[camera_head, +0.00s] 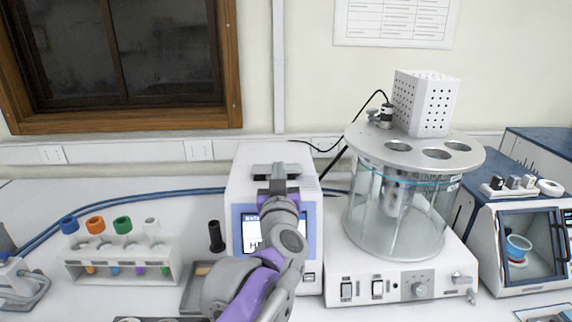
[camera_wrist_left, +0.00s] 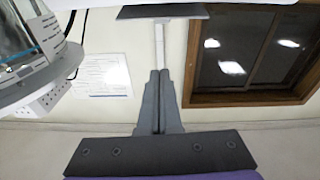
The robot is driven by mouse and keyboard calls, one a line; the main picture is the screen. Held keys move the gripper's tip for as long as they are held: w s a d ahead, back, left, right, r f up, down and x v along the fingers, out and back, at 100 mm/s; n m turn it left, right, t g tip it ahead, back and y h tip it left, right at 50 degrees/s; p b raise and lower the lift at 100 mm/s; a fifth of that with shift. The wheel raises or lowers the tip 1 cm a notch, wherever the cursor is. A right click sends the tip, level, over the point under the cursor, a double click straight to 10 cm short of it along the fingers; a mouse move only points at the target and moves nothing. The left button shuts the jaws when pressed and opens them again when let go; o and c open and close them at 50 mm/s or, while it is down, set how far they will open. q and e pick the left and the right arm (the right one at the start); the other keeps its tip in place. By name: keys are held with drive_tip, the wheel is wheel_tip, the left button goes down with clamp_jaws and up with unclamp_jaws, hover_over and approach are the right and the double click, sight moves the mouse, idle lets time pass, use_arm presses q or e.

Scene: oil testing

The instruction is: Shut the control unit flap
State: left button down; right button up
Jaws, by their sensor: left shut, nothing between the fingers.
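The control unit (camera_head: 246,180) is a white box with a blue-framed lit screen (camera_head: 252,232) on its front. My left arm crosses in front of it and hides part of the screen. My left gripper (camera_head: 277,172) is at the top of the unit; its fingers are shut with nothing between them. In the left wrist view the two closed fingers (camera_wrist_left: 158,100) point up the picture, towards a dark plate (camera_wrist_left: 162,12) at a pale surface. I cannot tell whether this plate is the flap, or how far the flap is open. My right gripper is out of view.
A glass bath apparatus (camera_head: 390,215) stands close on the unit's right. A rack (camera_head: 122,262) with several coloured-cap tubes and a black cylinder (camera_head: 216,237) stand to the left. A white-and-blue device (camera_head: 480,240) is far right. A window (camera_head: 120,122) is behind.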

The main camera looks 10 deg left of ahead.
use_arm(q)
drive_tip(key=x, duration=0.3)
drive_tip(key=p+x, duration=0.1)
drive_tip(key=x, duration=0.5)
drive_tip(key=shift+w+a, duration=0.3)
wheel_tip(320, 180, down, 3)
drive_tip(key=shift+r, duration=0.2)
drive_tip(key=shift+s+f, duration=0.4)
drive_tip(key=shift+f, duration=0.3)
drive_tip(key=shift+y, duration=0.3)
drive_tip(key=shift+f, duration=0.1)
